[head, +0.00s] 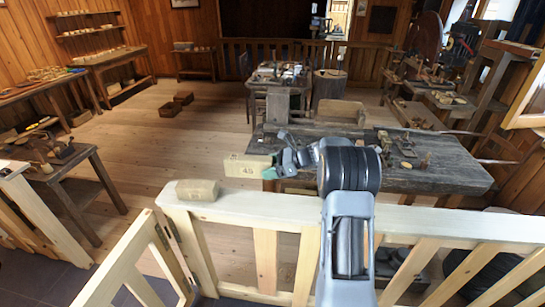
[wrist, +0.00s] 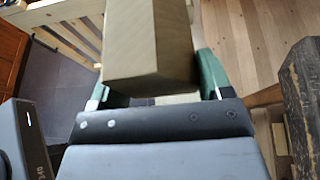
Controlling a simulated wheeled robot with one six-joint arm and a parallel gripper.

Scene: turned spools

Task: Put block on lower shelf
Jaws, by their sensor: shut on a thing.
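A tan block (head: 246,169) marked "45" is held at the end of my arm, above and beyond the pale railing. My gripper (head: 270,168) is shut on it. In the wrist view, the block (wrist: 149,42) sits between the two green fingers and fills the space between them. A second, greyish-tan block (head: 197,190) rests on the railing top, to the left of my arm. Two wall shelves hang at the upper left; the lower one (head: 91,32) has small items along it. I cannot tell which shelf is the task's lower shelf.
The pale wooden railing (head: 420,222) runs across the front, with an open gate section at left. A dark workbench (head: 430,178) with tools stands beyond it. A small table (head: 80,160) stands at left. Wooden floor (head: 150,140) is clear between them.

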